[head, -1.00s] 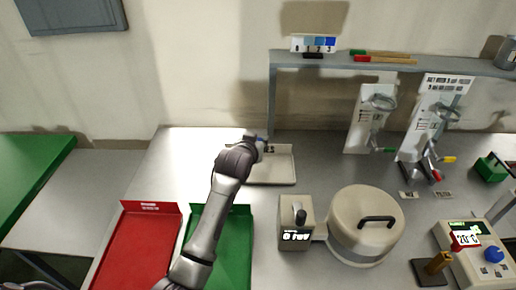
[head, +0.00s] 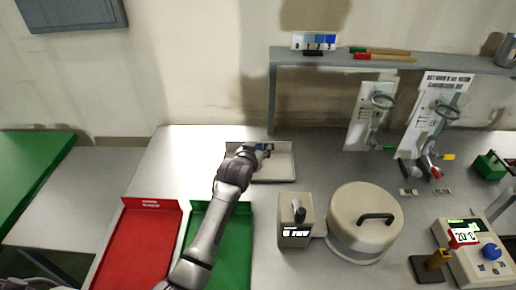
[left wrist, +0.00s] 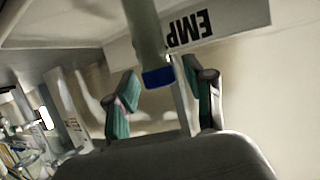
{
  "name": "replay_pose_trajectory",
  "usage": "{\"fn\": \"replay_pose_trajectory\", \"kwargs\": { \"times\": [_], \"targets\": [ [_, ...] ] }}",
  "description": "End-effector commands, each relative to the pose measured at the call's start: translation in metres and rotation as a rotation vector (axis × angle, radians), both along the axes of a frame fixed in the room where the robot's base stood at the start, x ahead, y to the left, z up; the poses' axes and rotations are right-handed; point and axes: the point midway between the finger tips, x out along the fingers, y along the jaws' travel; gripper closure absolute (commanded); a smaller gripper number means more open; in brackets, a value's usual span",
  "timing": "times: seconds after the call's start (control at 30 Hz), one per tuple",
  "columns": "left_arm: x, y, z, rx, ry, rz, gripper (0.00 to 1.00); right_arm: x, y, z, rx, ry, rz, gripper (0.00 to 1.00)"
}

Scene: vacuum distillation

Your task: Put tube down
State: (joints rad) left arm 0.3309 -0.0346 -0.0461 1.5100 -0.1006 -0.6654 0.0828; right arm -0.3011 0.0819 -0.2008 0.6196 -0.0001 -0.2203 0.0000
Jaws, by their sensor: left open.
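My left gripper (head: 264,149) is over the beige tray (head: 285,176) at the back of the bench. In the left wrist view its two green-padded fingers (left wrist: 160,98) are spread open. The tube (left wrist: 143,28), a grey-green cylinder with a blue end (left wrist: 159,78), shows there just beyond and between the fingertips, with gaps on both sides. The tray wall behind it carries a label (left wrist: 198,30) reading "EMP", upside down. In the head view only a bit of blue shows at the fingertips; the rest of the tube is hidden. My right gripper is not in view.
A red tray (head: 138,250) and a green tray (head: 238,250) lie in front. A box with a knob (head: 295,222) and a round lidded device (head: 365,222) stand right of my arm. A raised shelf (head: 400,64) runs along the back. Bench left of the beige tray is clear.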

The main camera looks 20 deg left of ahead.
Motion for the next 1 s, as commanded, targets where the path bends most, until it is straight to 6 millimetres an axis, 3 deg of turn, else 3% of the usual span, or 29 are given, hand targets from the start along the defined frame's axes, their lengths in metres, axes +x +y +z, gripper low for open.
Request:
{"fn": "replay_pose_trajectory", "kwargs": {
  "times": [0.27,0.7,1.0],
  "targets": [
    [-0.011,0.000,0.005,0.000,-0.001,0.000,0.47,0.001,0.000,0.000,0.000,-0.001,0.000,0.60],
    [-0.091,0.000,0.038,0.000,-0.001,0.000,0.47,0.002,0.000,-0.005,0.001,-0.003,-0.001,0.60],
    [-0.111,0.000,0.047,0.001,-0.001,0.000,0.47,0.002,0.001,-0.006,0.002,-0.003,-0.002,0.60]
  ]
}}
